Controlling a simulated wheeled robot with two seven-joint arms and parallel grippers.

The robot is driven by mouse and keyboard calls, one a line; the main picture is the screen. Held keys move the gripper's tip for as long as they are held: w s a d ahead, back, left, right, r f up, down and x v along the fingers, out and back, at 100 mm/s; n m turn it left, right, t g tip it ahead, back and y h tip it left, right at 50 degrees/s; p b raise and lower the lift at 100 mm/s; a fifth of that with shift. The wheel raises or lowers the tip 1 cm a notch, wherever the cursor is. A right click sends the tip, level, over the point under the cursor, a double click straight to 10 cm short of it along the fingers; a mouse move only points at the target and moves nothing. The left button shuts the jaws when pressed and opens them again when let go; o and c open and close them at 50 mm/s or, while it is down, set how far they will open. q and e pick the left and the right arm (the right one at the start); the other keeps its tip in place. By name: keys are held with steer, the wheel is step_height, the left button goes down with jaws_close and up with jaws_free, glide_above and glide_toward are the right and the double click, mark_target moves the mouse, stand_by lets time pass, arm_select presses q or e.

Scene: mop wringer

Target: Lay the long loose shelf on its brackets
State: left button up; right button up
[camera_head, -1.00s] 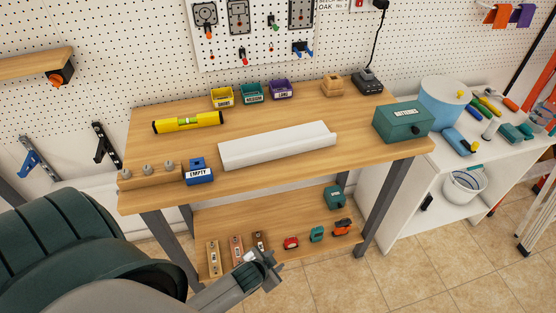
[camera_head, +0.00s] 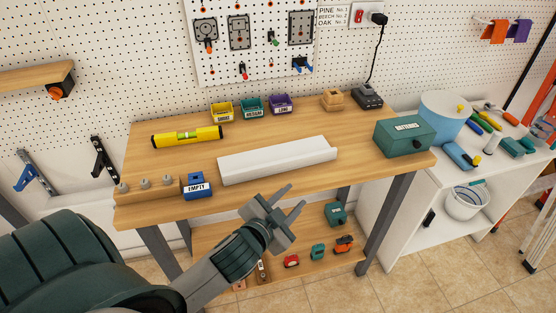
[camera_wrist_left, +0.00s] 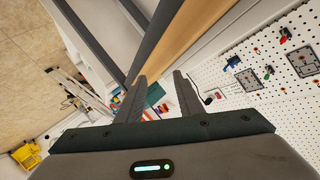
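A long white piece with a raised back edge (camera_head: 278,161), which looks like the loose shelf, lies on the wooden workbench top. Two wall brackets, one blue (camera_head: 27,172) and one black (camera_head: 104,160), are on the pegboard wall at the left, with nothing lying on them. My left gripper (camera_head: 294,197) is in front of the bench's front edge, below and apart from the white piece. Its fingers are spread and empty, as the left wrist view (camera_wrist_left: 158,88) also shows. My right gripper is in neither view.
A lower shelf holds tools. A white side table stands right.

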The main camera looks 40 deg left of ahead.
arm_select(q)
steer(key=w+d+r+m+t+h, duration=0.2)
steer(key=r+m+h, duration=0.15)
steer(key=r, duration=0.35)
steer(key=w+d+r+m+t+h, duration=0.2)
steer(key=r+m+t, duration=0.15)
steer(key=r, duration=0.35)
steer(key=w+d+r+m+t+h, duration=0.1)
steer(key=w+d+r+m+h, duration=0.2)
steer(key=r, duration=0.4)
steer(key=s+d+r+m+g+h, duration=0.25)
steer(key=m+g+h, duration=0.35)
steer(key=m, duration=0.4)
steer(key=s+d+r+m+g+h, duration=0.2)
steer(key=d+r+m+g+h, duration=0.3)
steer(key=m, duration=0.5)
steer(key=a+f+m+g+y, duration=0.7)
steer(key=a+f+m+y, duration=0.1)
steer(key=a+f+m, duration=0.1)
steer(key=a+n+y, duration=0.1)
steer(key=a+y, duration=0.6)
steer(key=a, duration=1.1)
steer(key=shift+s+f+t+y, duration=0.15)
steer(key=shift+f+t+y, duration=0.05)
steer(key=shift+t+y, duration=0.15)
steer(key=shift+f, duration=0.1)
